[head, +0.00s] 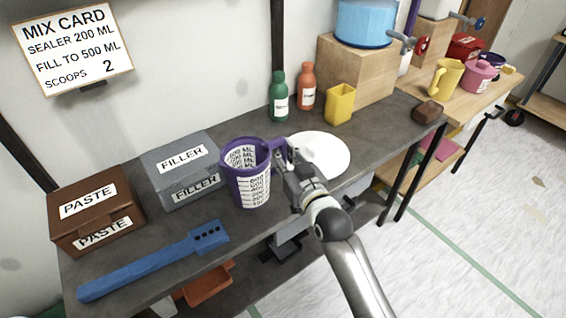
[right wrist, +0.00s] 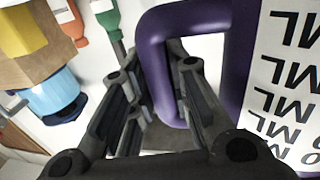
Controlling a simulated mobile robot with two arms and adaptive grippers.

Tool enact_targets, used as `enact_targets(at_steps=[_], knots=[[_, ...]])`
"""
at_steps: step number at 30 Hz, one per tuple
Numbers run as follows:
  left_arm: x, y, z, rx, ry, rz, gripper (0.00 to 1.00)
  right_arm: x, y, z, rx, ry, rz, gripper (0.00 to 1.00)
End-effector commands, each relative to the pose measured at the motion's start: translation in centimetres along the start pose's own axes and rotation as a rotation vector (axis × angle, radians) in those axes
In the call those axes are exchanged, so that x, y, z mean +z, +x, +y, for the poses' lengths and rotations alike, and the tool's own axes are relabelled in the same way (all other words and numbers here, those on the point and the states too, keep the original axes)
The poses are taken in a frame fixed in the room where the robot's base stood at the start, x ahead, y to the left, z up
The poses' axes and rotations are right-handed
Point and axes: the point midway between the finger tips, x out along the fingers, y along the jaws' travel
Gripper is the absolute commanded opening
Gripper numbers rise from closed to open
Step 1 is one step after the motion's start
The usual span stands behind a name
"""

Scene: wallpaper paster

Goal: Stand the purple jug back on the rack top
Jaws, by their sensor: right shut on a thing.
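My right gripper (head: 287,158) is shut on the jug's handle, from the jug's right side. The right wrist view shows the purple handle (right wrist: 158,60) between my fingers (right wrist: 155,90) and the marked jug wall (right wrist: 290,70) at the right. My left gripper is in neither view. I cannot tell for sure which surface is the rack top.
The dark worktop (head: 140,235) holds a brown PASTE box (head: 70,218), a grey FILLER box (head: 165,160), a blue bar tool (head: 140,265), a white plate (head: 328,150), green and orange bottles, and a yellow cup (head: 340,103). A wooden block (head: 350,65) bears a blue pot (head: 365,25).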

Motion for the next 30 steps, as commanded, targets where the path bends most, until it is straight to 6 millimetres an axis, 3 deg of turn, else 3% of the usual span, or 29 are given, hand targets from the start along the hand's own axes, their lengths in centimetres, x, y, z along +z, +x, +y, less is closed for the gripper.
enact_targets(at_steps=[5, 11, 14, 27, 28, 30], knots=[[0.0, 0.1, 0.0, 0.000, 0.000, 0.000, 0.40, 0.8, 0.7, 0.3, -0.001, 0.000, 0.002, 0.00], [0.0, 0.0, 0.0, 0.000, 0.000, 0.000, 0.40, 3.6, 1.3, 0.7, 0.000, 0.001, -0.003, 0.00], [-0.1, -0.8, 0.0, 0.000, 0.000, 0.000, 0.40, 3.9, 1.3, 0.7, -0.001, 0.001, 0.000, 0.00], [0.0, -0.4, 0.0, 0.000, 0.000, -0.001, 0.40, 4.8, 1.3, 0.7, -0.001, 0.001, 0.002, 0.00], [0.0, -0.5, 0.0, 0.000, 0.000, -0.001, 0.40, 4.7, 1.3, 0.7, -0.001, 0.000, 0.001, 0.22], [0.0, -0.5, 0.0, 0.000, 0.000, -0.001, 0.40, 4.7, 1.3, 0.7, -0.001, 0.000, 0.001, 0.31]])
